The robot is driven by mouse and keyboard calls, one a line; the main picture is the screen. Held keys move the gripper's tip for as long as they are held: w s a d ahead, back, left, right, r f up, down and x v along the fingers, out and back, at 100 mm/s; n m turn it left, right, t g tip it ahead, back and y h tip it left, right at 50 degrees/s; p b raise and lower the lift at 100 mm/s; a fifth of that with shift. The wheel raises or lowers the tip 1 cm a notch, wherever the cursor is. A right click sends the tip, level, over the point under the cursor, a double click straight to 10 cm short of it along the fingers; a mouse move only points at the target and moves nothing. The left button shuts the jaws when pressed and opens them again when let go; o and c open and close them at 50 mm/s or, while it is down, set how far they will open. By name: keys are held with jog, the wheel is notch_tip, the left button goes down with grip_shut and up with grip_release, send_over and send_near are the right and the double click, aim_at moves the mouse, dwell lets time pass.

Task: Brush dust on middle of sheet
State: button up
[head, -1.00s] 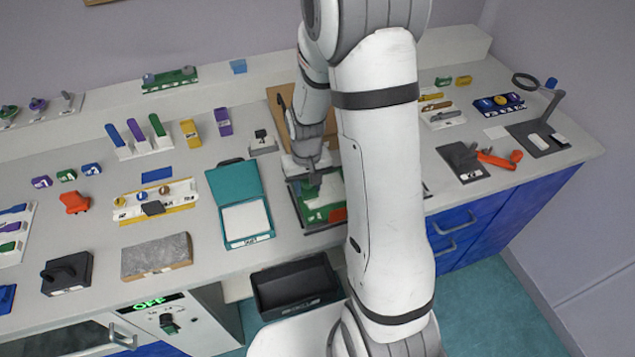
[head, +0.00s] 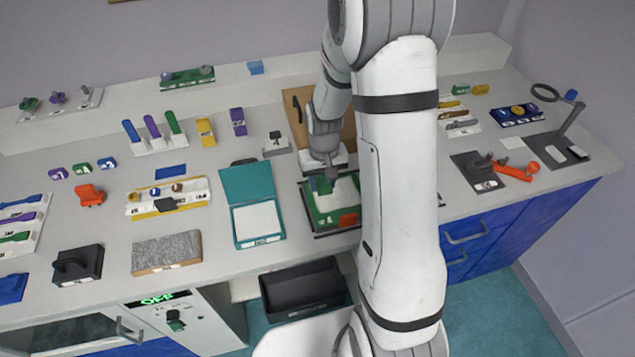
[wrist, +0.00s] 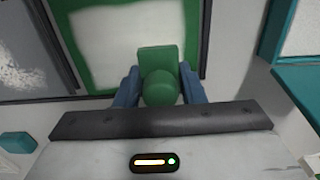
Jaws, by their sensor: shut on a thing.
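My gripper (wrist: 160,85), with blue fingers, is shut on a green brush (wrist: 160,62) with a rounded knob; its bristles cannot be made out. In the head view my gripper (head: 322,182) is at the left part of a green frame (head: 313,208) around a white sheet (head: 346,190). In the wrist view the sheet (wrist: 120,40) lies just beyond the brush, which overlaps the frame's near edge (wrist: 95,101). Whether the brush touches it I cannot tell. A grey plate with white powder (wrist: 22,72) lies left of the frame in the wrist view.
A teal open box (head: 258,222) stands just left of the frame, its rim near my gripper in the wrist view (wrist: 305,85). A red-orange piece (head: 348,220) lies at the frame's front edge. A black bin (head: 302,290) sits below the counter edge. My arm hides the area to the right.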

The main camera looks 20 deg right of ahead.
jog(key=shift+d, duration=0.75)
jog(key=shift+r, duration=0.15)
jog(key=shift+r+p, duration=2)
jog(key=shift+r, duration=0.95)
jog(key=shift+r+p, duration=1.05)
jog(key=shift+r, duration=0.5)
jog(key=shift+f, duration=0.15)
